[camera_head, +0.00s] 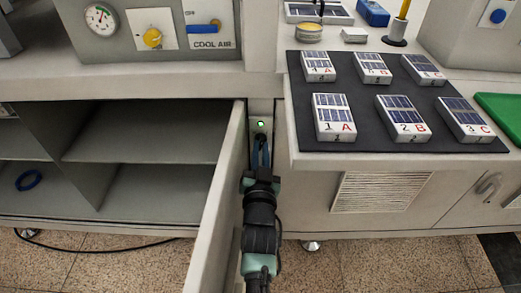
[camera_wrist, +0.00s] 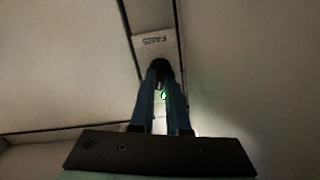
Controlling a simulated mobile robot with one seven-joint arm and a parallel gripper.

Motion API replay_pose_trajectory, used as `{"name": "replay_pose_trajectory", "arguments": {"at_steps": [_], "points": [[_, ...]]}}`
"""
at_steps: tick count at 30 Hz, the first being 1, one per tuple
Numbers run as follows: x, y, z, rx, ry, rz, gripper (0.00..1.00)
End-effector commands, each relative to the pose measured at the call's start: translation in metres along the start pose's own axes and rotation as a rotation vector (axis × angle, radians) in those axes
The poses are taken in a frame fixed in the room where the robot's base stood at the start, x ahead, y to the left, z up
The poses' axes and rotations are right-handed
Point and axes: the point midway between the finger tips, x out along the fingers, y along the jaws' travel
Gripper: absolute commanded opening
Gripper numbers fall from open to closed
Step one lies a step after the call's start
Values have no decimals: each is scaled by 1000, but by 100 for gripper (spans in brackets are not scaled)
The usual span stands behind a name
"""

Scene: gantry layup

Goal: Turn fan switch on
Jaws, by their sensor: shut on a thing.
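The fan switch is on a narrow pale panel (camera_head: 261,110) between the two cabinets, with a green light (camera_head: 260,124) lit on it. In the wrist view the panel's label (camera_wrist: 155,40) reads FANS upside down, and the green light (camera_wrist: 165,95) glows between my fingers. My gripper (camera_head: 261,142) reaches into the gap with its blue fingers at the panel. In the wrist view my gripper (camera_wrist: 160,72) is shut on the dark switch knob (camera_wrist: 158,68), whose body is mostly hidden by the fingertips.
An open cabinet door (camera_head: 218,195) stands close to the left of my arm. Open shelves (camera_head: 140,135) lie left of it. The right bench (camera_head: 300,150) overhangs close on the right, with a dark mat (camera_head: 365,105) bearing several labelled blocks. A cable (camera_head: 110,249) lies on the floor.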

Motion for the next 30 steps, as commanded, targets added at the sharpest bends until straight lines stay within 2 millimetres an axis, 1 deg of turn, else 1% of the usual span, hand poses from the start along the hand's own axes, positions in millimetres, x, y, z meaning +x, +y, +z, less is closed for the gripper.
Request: {"name": "replay_pose_trajectory", "arguments": {"at_steps": [2, 3, 7, 8, 16, 19, 30], "points": [[0, 0, 1, -1, -2, 0, 0], [0, 0, 1, -1, -2, 0, 19], [0, 0, 1, -2, -2, 0, 42], [0, 0, 1, -2, -2, 0, 44], [-1, 0, 0, -2, -1, 0, 44], [-5, -1, 0, -2, -2, 0, 44], [-49, -4, -5, -2, -7, -2, 44]]}}
